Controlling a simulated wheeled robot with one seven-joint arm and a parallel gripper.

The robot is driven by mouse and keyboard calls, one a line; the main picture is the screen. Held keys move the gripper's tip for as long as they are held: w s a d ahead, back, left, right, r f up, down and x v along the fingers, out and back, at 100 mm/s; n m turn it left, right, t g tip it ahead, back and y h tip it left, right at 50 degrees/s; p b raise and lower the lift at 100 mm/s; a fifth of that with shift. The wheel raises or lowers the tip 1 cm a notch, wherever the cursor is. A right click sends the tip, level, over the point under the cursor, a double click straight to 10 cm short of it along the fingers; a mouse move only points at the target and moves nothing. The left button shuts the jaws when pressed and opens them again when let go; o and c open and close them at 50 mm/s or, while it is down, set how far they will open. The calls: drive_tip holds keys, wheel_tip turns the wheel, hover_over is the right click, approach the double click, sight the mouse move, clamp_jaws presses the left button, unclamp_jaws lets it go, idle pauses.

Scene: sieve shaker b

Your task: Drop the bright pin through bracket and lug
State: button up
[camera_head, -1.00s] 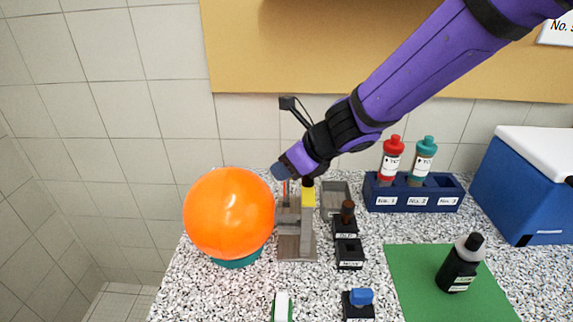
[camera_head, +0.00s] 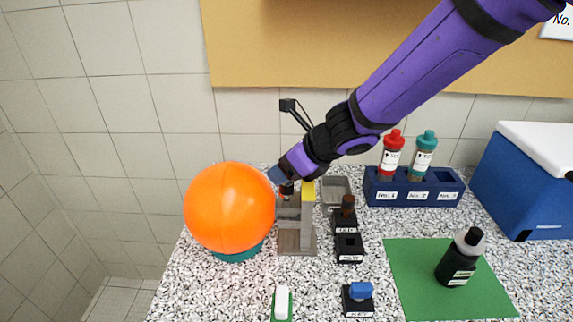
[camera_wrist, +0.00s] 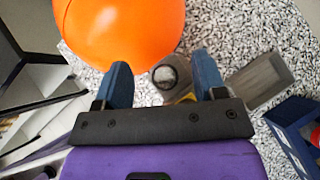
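My gripper (camera_wrist: 163,78) is open, its two blue fingers wide apart. In the wrist view a round grey-topped, dark-rimmed head (camera_wrist: 169,74), likely the bright pin's, shows between the fingers, nearer the right one and touching neither as far as I can tell. In the head view my gripper (camera_head: 281,176) is just above the grey-brown bracket (camera_head: 297,243). A small dark knob (camera_head: 287,188) shows right under the fingertips at the bracket's left upright. The pin's shank is hidden, so its depth through bracket and lug is unclear. A yellow block (camera_head: 308,191) tops the right upright.
An orange ball (camera_head: 229,207) on a teal base stands close left of the bracket. A grey tray (camera_head: 336,190) and blue bottle rack (camera_head: 413,190) stand to the right.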

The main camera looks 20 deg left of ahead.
drive_tip(key=v, duration=1)
drive_tip(key=shift+d+r, duration=0.25)
drive_tip(key=shift+s, duration=0.1)
